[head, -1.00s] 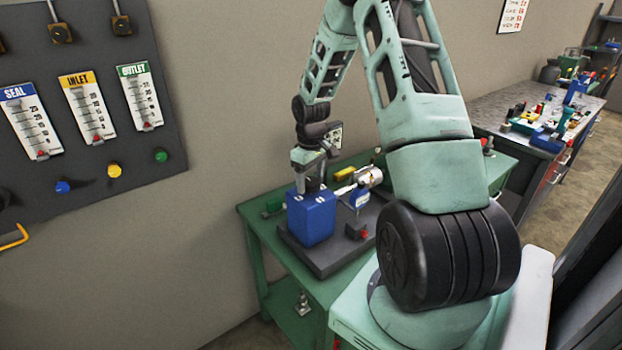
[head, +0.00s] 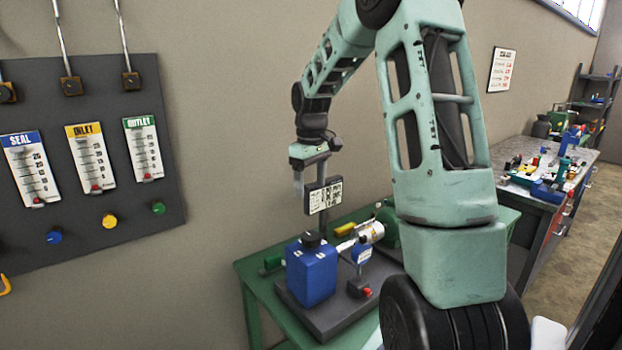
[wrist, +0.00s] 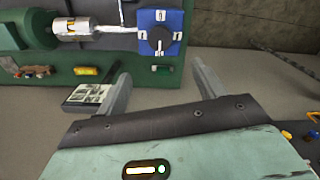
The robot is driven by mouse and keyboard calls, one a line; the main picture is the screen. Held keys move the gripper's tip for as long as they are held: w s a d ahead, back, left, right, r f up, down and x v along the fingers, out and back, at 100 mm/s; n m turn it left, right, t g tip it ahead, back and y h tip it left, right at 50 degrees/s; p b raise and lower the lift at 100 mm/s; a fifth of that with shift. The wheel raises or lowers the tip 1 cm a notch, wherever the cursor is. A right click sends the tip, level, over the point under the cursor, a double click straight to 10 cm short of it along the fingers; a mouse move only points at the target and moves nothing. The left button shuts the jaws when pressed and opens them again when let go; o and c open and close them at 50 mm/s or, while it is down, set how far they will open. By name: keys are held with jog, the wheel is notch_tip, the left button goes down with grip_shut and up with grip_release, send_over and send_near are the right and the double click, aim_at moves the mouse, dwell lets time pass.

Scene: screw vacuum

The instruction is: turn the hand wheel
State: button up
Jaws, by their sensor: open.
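The black hand wheel (head: 312,239) sits on top of a blue box (head: 311,275) on the green bench. In the wrist view the hand wheel (wrist: 160,40) shows on the blue face (wrist: 173,21) with white marks around it, beyond the fingertips. My gripper (head: 309,183) is raised above the blue box, apart from it. In the wrist view my gripper (wrist: 161,70) has its two fingers spread wide with nothing between them.
A dark sign (head: 324,196) on a post stands close behind my gripper. A silver cylinder (head: 371,232) and a red knob (head: 367,292) are right of the box. A gauge panel (head: 100,225) hangs on the left wall. A cluttered workbench (head: 535,205) is farther right.

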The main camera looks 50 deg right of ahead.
jog(key=shift+r, duration=1.1)
jog(key=shift+a, duration=0.1)
jog(key=s+a+f+n+b, duration=0.1)
jog(key=s+a+f+n, duration=0.1)
jog(key=a, duration=1.3)
jog(key=s+a+f+n+b, duration=0.1)
jog(key=a+f+n, duration=0.1)
jog(key=a, duration=1.3)
jog(key=s+a+f+n, duration=0.1)
jog(key=s+a+f, duration=0.1)
jog(key=s+a, duration=0.4)
jog(key=s+a+f+n+b, duration=0.1)
jog(key=s+a+f+n, duration=0.1)
jog(key=s+a, duration=0.5)
jog(key=s+f, duration=0.1)
jog(key=s, duration=0.5)
jog(key=shift+s+a+y, duration=0.3)
jog(key=shift+s, duration=0.05)
